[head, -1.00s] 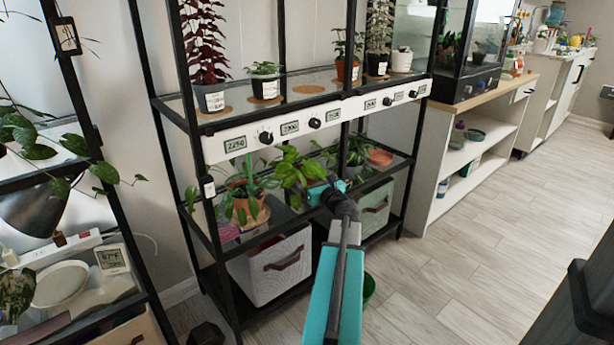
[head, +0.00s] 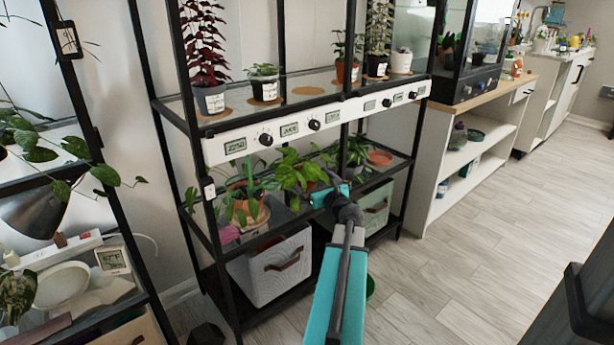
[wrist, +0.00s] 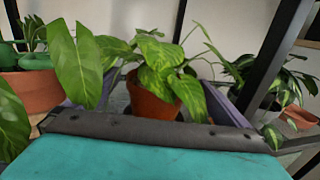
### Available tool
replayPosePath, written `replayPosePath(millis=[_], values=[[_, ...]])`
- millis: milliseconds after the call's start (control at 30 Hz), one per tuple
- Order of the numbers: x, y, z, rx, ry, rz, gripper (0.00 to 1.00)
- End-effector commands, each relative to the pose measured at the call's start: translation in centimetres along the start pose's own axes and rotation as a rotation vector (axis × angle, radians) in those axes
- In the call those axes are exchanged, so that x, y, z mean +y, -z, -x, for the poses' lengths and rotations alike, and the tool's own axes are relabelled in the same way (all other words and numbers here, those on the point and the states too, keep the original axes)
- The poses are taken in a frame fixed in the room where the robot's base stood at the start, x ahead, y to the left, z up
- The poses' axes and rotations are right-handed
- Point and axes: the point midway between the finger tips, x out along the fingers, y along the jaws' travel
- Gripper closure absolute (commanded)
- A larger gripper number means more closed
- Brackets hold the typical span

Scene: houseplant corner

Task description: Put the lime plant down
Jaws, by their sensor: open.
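The lime plant (head: 297,173), with bright green mottled leaves, stands upright on the rack's lower glass shelf (head: 270,224), between two other potted plants. In the wrist view its terracotta pot (wrist: 152,98) is centred ahead of my gripper, with leaves hanging over the rim. My gripper (head: 326,193) is at the shelf's front edge, just in front and to the right of the plant.
A potted plant (head: 244,192) stands close on the left, its long leaves hanging near my gripper. Another leafy plant (head: 355,152) and a terracotta saucer (head: 380,158) are on the right. A black rack post rises close on the right in the wrist view.

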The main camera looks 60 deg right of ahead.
Motion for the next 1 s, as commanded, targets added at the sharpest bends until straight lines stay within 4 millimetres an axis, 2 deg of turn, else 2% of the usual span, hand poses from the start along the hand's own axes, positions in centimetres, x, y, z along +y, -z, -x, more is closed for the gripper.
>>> replayPosePath(millis=[100,600,800,1000], values=[[0.1,-0.2,1.8,0.0,0.001,-0.001,0.0],[0.0,-0.2,8.2,0.0,0.002,-0.001,0.0],[0.0,-0.1,9.6,0.0,0.001,0.0,0.0],[0.0,0.0,9.9,0.0,0.0,0.0,0.0]])
